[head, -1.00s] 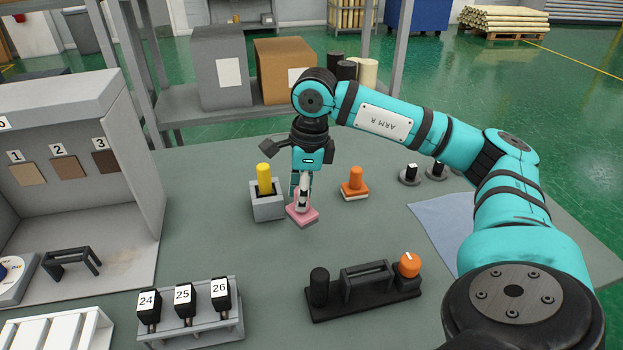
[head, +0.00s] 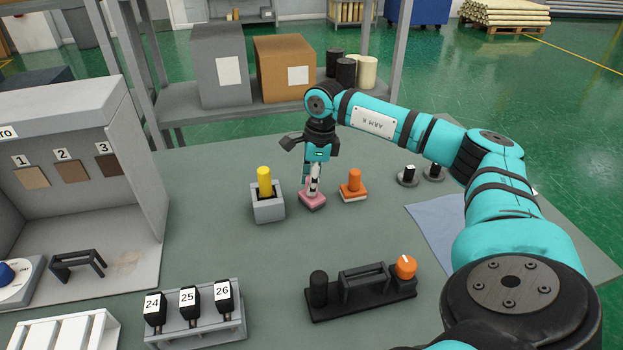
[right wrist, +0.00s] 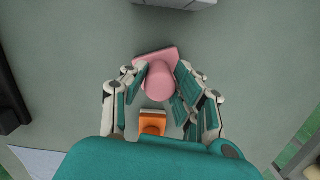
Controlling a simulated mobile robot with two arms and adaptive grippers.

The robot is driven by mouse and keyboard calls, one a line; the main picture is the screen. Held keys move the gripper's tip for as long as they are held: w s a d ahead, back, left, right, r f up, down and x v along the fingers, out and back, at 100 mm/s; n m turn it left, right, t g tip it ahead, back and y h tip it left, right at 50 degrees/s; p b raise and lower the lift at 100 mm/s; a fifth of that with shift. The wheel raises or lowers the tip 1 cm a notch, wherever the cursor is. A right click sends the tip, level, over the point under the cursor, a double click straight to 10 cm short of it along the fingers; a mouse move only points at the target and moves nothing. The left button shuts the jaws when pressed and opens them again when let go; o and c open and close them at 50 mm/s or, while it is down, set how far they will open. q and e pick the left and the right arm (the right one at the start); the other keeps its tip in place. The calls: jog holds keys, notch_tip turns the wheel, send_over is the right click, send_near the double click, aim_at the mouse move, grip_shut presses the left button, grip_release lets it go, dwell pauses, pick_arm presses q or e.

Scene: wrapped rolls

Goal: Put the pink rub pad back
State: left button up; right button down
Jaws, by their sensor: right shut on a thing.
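The pink rub pad (head: 313,202) has a square base and a round upright handle. It is between the grey holder with the yellow-handled pad and the orange pad. My right gripper (head: 312,184) points down and is shut on its handle. The right wrist view shows the pink pad (right wrist: 160,82) between the fingers of my right gripper (right wrist: 162,86). I cannot tell whether its base touches the table. The orange pad (head: 353,187) stands close on its right, and also shows in the right wrist view (right wrist: 153,122). My left gripper is out of view.
A grey holder (head: 268,210) carries the yellow-handled pad (head: 264,181). Numbered black blocks stand in a rack (head: 198,329) at the front. A black fixture (head: 362,296) with an orange knob is front right. Table between them is clear.

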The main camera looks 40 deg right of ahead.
jog(key=c, duration=1)
grip_release()
jog(key=shift+f, duration=0.1)
notch_tip(320, 180, up, 12)
jog(key=s+d+b, duration=0.1)
